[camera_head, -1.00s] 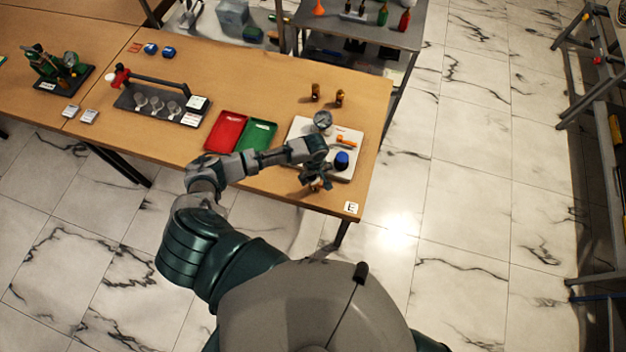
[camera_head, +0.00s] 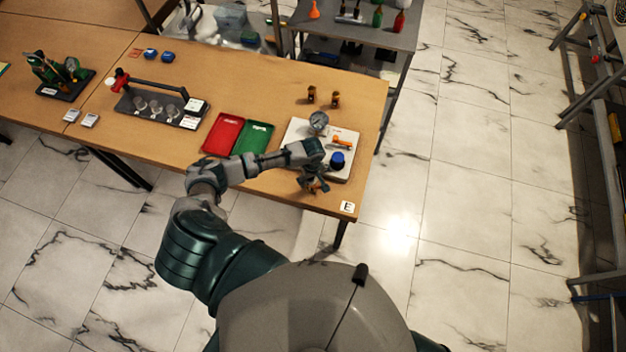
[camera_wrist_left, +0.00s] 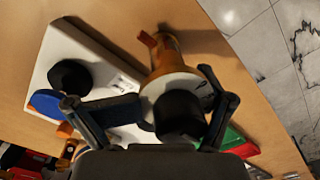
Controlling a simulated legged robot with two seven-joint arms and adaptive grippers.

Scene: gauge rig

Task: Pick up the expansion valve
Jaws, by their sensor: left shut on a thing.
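My left gripper (camera_head: 314,186) is at the near edge of a white plate (camera_head: 299,130) on the table. Its fingers are shut on a brass-coloured part with an orange-brown tab, which I take to be the expansion valve (camera_head: 323,187). In the left wrist view the valve (camera_wrist_left: 172,55) lies between the fingers of the left gripper (camera_wrist_left: 150,108), with a pale disc and a black round end towards the palm. Whether it touches the table is unclear. My right gripper is not in view.
The plate carries a round gauge (camera_head: 318,121), an orange handle (camera_head: 342,141) and a blue knob (camera_head: 337,159). Red (camera_head: 223,133) and green (camera_head: 252,139) trays lie to the left. Two small brass fittings (camera_head: 311,94) (camera_head: 336,99) stand behind. The table's right edge is close.

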